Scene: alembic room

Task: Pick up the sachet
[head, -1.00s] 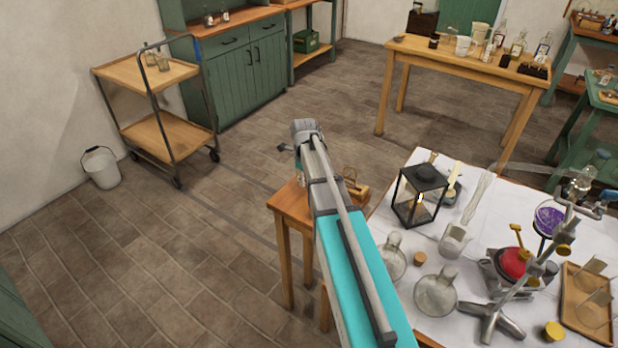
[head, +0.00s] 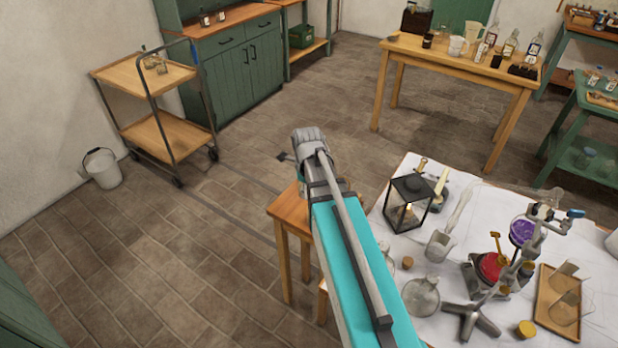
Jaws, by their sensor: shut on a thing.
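I cannot make out a sachet in the head view. My arm reaches from the bottom middle up toward the centre and ends in a grey joint. My gripper is not visible; the arm hides what lies behind and below it. A small dark piece sticks out to the left of the arm's far end, too small to identify. Below that end stands a small wooden table (head: 286,208), its top mostly covered by my arm.
The cloth-covered table (head: 470,215) at the right holds a black lantern (head: 408,203), a round flask (head: 421,297), a metal stand (head: 470,318) and a wooden tray (head: 546,312). A trolley (head: 165,137) and bucket (head: 101,168) stand left. The left floor is clear.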

